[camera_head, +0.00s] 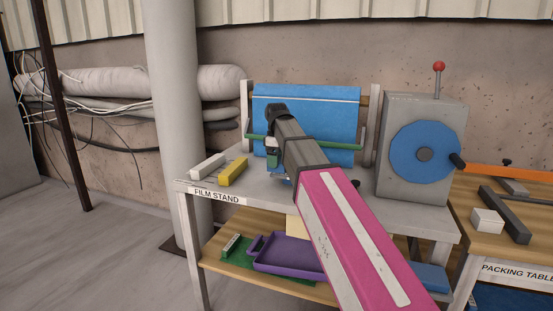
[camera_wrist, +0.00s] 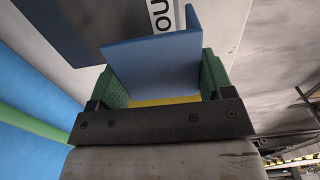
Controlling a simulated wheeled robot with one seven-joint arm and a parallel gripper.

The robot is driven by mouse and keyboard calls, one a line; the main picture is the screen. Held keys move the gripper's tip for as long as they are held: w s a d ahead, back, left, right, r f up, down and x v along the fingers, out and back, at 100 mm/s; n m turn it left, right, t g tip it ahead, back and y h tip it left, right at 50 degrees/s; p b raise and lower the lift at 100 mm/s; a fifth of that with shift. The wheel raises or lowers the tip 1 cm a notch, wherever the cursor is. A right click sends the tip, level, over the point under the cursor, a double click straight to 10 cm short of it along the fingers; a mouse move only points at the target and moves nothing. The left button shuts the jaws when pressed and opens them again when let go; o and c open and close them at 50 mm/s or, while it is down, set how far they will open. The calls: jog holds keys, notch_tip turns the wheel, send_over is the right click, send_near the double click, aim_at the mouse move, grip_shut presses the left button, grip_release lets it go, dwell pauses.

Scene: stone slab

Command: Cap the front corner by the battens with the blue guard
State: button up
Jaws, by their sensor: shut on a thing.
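My gripper (camera_wrist: 155,82) is shut on the blue guard (camera_wrist: 155,62). The guard shows as angled flat plates between the green finger pads in the wrist view, with a yellow strip below it. In the head view my gripper (camera_head: 273,160) is over the grey top of the film stand (camera_head: 215,184), in front of the blue film roll. The guard is mostly hidden there behind the gripper. A white bar (camera_head: 208,165) and a yellow bar (camera_head: 233,172) lie near the stand's left front corner; I cannot tell whether these are the battens. No stone slab is clearly identifiable.
A blue roll (camera_head: 310,105) with a green bar (camera_head: 335,145) stands behind. A grey machine (camera_head: 395,108) with a blue disc is at the right. The packing table (camera_head: 525,250) holds dark bars and a white block. A purple tray (camera_head: 285,255) sits on the lower shelf.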

jog(key=shift+f, duration=1.7)
jog(key=o, duration=0.9)
